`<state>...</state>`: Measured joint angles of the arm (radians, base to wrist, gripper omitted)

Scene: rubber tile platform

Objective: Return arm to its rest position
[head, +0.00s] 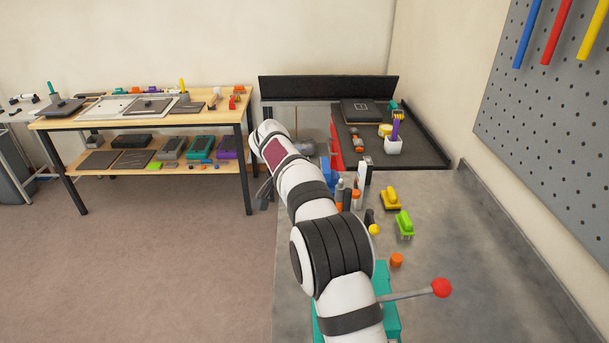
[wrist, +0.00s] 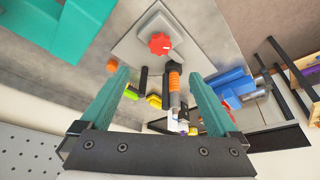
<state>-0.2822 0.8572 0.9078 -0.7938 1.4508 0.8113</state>
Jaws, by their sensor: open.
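My arm (head: 335,245) reaches from the bottom of the head view up and left, its far end past the left edge of the grey worktop. My gripper (wrist: 158,74) shows in the wrist view with two teal fingers spread wide apart. I see nothing held between them. An orange and black tool (wrist: 174,82) shows in the gap, apparently beyond the fingertips; its distance is hard to tell. In the head view the gripper is mostly hidden behind my arm.
The grey worktop (head: 450,240) bears a yellow clamp-like item (head: 391,198), a green one (head: 404,224) and an orange piece (head: 397,260). A wooden shelf table (head: 150,112) is at left; floor between is clear. A pegboard (head: 550,120) hangs right.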

